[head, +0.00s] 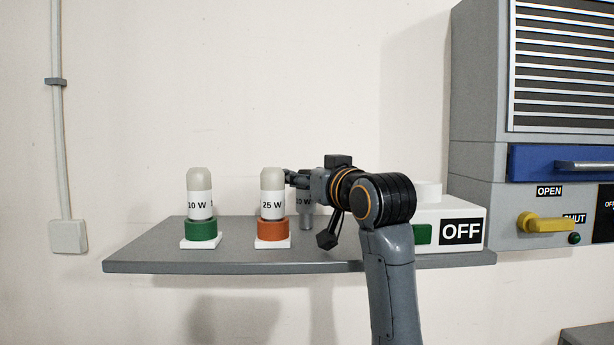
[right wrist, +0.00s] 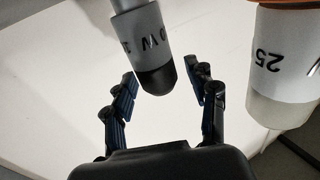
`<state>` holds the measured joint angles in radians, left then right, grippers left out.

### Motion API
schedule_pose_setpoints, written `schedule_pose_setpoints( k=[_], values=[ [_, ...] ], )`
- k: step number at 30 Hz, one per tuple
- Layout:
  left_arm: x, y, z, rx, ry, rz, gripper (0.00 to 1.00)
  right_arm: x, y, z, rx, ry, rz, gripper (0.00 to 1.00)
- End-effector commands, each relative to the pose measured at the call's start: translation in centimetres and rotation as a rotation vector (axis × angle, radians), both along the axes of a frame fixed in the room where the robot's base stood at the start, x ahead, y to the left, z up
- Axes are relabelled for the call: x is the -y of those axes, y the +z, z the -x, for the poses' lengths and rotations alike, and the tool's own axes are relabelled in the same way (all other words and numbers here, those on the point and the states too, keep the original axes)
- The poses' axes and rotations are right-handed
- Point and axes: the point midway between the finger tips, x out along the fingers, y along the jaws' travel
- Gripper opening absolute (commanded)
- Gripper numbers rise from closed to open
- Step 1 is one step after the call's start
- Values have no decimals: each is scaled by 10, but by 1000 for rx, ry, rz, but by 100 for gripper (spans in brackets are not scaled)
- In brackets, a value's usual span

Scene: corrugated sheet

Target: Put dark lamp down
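The dark lamp (head: 306,201), grey with a dark tip and a partly covered "0 W" label, appears to stand upright on the grey shelf (head: 150,252), partly hidden behind my right arm. In the right wrist view the dark lamp (right wrist: 146,45) shows upside down, its black tip between the fingers. My right gripper (head: 297,180) is at the lamp's upper part. In the right wrist view the right gripper (right wrist: 167,90) has its fingers spread, with a clear gap on the right side and a very narrow one on the left. My left gripper is not in view.
The 25 W lamp (head: 272,193) in an orange socket stands close left of the dark lamp. The 10 W lamp (head: 200,194) in a green socket is farther left. A white box marked OFF (head: 461,232) sits at the right. A grey cabinet (head: 474,110) with a yellow handle is beyond.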

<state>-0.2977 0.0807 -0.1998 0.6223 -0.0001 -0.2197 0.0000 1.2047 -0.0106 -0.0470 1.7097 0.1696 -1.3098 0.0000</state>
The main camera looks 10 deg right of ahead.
Motion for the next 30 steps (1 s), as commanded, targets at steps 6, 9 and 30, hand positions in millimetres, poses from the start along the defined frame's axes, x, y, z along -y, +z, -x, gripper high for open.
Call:
schedule_pose_setpoints(
  k=[6, 9, 30],
  values=[
    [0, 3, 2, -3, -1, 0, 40, -4, -11, -6, -45, 8, 9, 57],
    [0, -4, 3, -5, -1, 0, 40, -1, -11, 5, -41, 6, 9, 57],
    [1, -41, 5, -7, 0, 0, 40, 22, -2, 114, -31, 2, 4, 57]
  ],
)
